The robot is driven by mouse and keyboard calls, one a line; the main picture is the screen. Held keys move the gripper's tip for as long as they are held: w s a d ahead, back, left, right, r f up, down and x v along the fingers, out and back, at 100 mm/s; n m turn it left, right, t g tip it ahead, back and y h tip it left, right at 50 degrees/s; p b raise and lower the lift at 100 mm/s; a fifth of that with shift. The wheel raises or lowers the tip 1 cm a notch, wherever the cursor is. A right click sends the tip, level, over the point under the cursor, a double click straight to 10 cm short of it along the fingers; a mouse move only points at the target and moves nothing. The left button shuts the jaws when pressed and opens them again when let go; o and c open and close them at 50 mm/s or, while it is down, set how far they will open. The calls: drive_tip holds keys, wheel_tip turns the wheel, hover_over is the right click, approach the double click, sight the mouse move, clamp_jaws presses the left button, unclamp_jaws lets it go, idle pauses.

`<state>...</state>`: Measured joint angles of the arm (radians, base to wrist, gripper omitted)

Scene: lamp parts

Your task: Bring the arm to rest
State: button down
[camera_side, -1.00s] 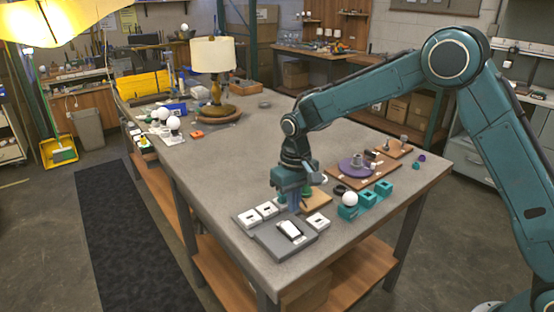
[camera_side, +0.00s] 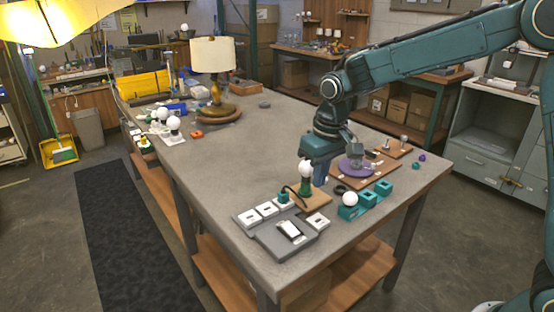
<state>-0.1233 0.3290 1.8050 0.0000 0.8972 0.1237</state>
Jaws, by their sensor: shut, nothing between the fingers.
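My gripper (camera_side: 320,178) is in the middle of the side view, pointing down, behind and just right of the white bulb (camera_side: 305,169) on its green socket. It is shut and empty. The bulb stands upright on a small wooden board (camera_side: 318,200). The fingertips are partly hidden, and I cannot tell how high they are above the table (camera_side: 235,180). My arm reaches in from the right edge of the picture.
Teal holders (camera_side: 367,200), one with a bulb (camera_side: 350,199), stand to the right. A purple disc (camera_side: 354,168) lies on a wooden board behind. A lamp (camera_side: 212,55) stands at the back left. The table's left middle is clear.

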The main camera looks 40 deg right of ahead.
drive_tip(key=s+d+r+t, duration=0.2)
drive_tip(key=s+d+r, duration=0.1)
drive_tip(key=s+r, duration=0.8)
drive_tip(key=s+d+f+t, duration=0.2)
drive_tip(key=s, duration=1.3)
drive_tip(key=shift+s+d, duration=0.25)
drive_tip(key=shift+s, duration=0.1)
